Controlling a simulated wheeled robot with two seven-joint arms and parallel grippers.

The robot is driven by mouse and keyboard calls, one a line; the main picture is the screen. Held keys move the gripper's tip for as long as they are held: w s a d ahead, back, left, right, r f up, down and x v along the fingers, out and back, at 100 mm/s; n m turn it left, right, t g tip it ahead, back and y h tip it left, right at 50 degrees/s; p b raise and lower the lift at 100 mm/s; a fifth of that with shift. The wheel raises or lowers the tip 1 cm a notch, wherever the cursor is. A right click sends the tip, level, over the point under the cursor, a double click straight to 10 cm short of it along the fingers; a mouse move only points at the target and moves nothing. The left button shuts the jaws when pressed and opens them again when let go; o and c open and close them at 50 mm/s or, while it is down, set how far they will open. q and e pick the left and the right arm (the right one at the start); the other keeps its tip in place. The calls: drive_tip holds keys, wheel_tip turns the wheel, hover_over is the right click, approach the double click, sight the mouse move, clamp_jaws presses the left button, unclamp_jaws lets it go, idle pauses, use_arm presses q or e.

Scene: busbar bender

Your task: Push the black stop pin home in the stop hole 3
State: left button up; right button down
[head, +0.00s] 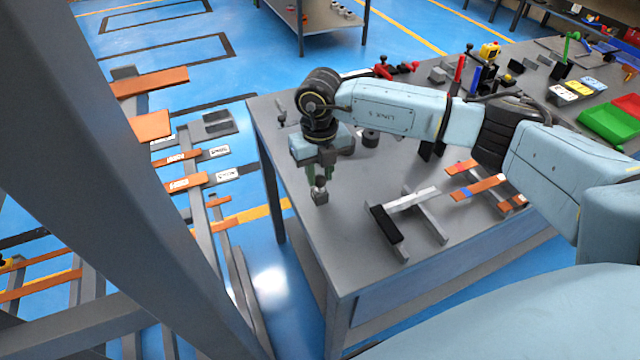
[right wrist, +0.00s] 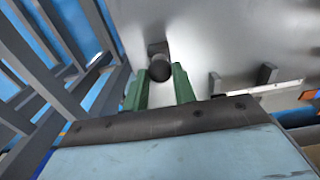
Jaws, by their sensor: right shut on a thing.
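My right gripper (head: 320,178) points down over the left part of the grey table, its green fingers on either side of a small dark pin-like piece with a round head (head: 320,183). In the right wrist view the fingers (right wrist: 161,82) are shut on this dark round head (right wrist: 160,70), which I take for the black stop pin. A small grey block (head: 320,197) shows directly under it, also in the right wrist view (right wrist: 157,47). I cannot tell how deep the pin sits. Stop hole 3 cannot be made out. My left gripper is not in view.
The grey table (head: 345,235) has bare room around the gripper, with its left edge close by. A dark cylinder (head: 370,138) stands behind. A rack with a black-ended bar (head: 385,224) and copper bars (head: 480,187) lie to the right.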

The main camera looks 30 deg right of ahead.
drive_tip(key=shift+r, duration=0.2)
drive_tip(key=shift+r+p, duration=1.4)
drive_tip(key=shift+r, duration=0.45)
drive_tip(key=shift+r+p, duration=1.7)
drive_tip(key=shift+r, duration=0.75)
